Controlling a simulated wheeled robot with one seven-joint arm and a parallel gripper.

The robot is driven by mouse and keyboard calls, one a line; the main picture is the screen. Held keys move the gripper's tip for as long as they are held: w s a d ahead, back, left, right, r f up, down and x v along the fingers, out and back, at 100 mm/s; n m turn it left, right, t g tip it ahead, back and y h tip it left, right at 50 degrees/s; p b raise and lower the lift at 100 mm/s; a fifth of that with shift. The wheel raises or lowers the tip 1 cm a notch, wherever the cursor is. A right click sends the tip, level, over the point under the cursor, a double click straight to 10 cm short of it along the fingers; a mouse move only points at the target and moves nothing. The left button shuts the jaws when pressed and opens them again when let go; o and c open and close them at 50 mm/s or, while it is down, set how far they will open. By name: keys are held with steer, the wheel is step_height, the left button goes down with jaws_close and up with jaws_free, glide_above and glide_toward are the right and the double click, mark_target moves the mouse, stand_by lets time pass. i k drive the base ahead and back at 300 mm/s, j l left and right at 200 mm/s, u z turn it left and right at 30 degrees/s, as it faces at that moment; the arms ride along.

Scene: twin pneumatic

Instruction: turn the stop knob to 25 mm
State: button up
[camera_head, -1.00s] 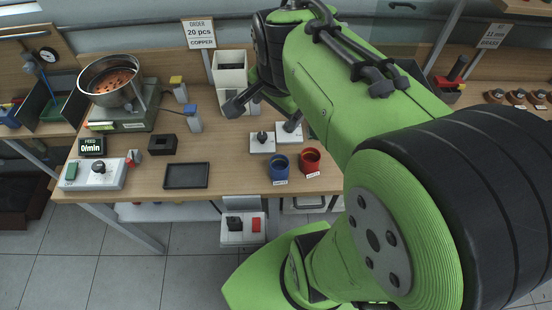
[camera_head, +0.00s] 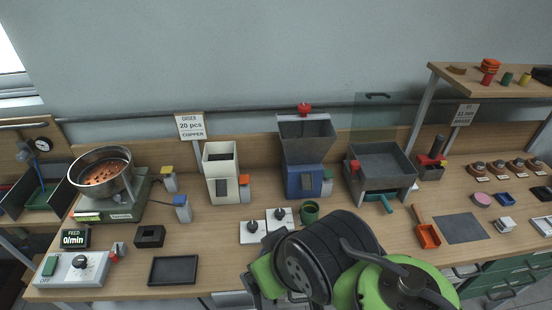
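Two small white plates, each with a black knob, sit side by side near the bench's front edge: the left knob plate (camera_head: 253,231) and the right knob plate (camera_head: 280,217). Their markings are too small to read, so I cannot tell which is the stop knob or its setting. My green and black arm covers the bench front just right of them. My gripper is not in view. A white control box (camera_head: 75,270) at the far left also bears a black knob, below a display reading FEED 0/min.
A white hopper (camera_head: 221,172), a blue and grey hopper (camera_head: 305,155) and a grey bin (camera_head: 381,172) stand behind. A green cup (camera_head: 310,211) is beside the right plate. A black tray (camera_head: 173,270) lies front left. An orange scoop (camera_head: 428,236) is at right.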

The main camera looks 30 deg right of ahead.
mark_target(281, 213)
steer(key=l+z, duration=0.1)
steer(key=z, duration=0.35)
steer(key=k+l+z, duration=0.1)
steer(key=z, duration=0.35)
steer(key=u, duration=0.45)
steer(key=l+u, duration=0.15)
steer(key=u, duration=0.3)
steer(key=l+u, duration=0.1)
steer(key=u, duration=0.35)
steer(key=l+u, duration=0.1)
steer(key=u, duration=0.3)
steer(key=l+u, duration=0.1)
steer(key=u, duration=0.35)
